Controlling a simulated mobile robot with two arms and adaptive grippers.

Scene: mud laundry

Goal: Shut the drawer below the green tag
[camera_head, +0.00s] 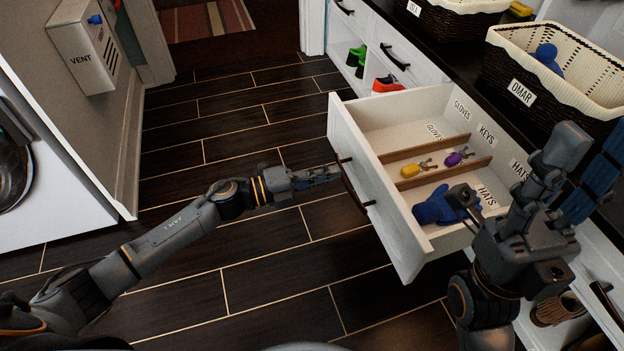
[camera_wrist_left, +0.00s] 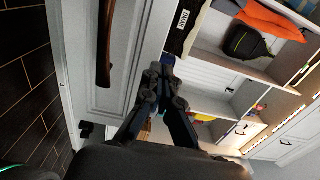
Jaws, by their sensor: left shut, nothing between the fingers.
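The white drawer (camera_head: 375,185) stands pulled out in the head view. Its dark handle (camera_head: 352,187) is on the front panel; a dark handle on a white panel (camera_wrist_left: 105,45) also shows in the left wrist view. No green tag can be made out. My left gripper (camera_head: 332,173) is shut and empty, at the drawer front by the handle; whether it touches is unclear. Its closed fingers (camera_wrist_left: 163,85) show in the wrist view.
The OMAR basket (camera_head: 521,92) stands on the dark counter. Green boots (camera_head: 357,57) sit in a cubby. Floor left of the drawer is clear.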

